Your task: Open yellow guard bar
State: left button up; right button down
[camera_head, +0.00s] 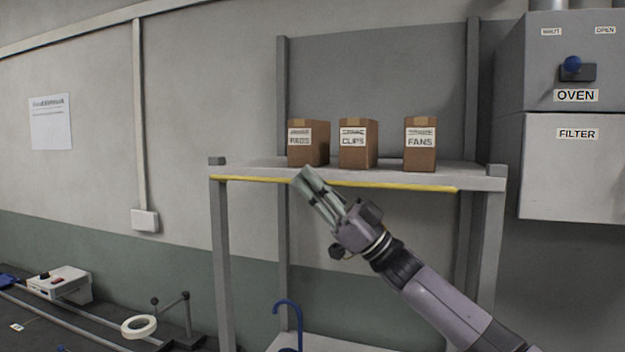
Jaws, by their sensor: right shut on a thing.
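The yellow guard bar (410,187) runs across the front edge of the upper shelf, nearly level, from the left post to close by the right post. My right gripper (302,176) reaches up from the lower right. Its fingertips are shut on the bar, left of its middle. The fingers hide a short piece of the bar. My left gripper is not in view.
Three labelled cardboard boxes stand on the shelf (470,176) behind the bar: a left box (309,151), CLIPS (358,154) and FANS (420,155). The oven cabinet (570,180) hangs at right. A blue hooked thing (299,318) stands below. A tape roll (139,326) lies lower left.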

dwell(0.4)
jog(key=c, duration=2)
grip_release()
jog(key=v, duration=1.2)
